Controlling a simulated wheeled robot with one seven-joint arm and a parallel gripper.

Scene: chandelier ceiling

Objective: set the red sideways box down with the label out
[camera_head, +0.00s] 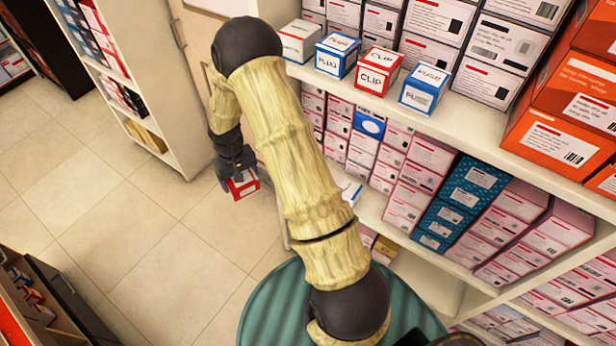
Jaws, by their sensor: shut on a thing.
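My gripper (238,172) hangs at the end of my arm, left of the shelf unit and over the floor in the picture. It is shut on a small red box (249,187) with a white patch on one face. The fingers and wrist hide the upper part of this box. Another red box (378,74), with CLIP on its white top, stands on the upper shelf (465,104) in the front row. It sits between two blue-and-white boxes (337,57) (425,90). A white box with a red band (299,42) stands at the row's left end.
Pink-and-white boxes (405,190) and teal boxes (462,190) fill much of the lower shelf. Large orange boxes (562,130) stand at the right. The upper shelf's front strip right of the row is bare. Open tiled floor (130,215) lies at the left.

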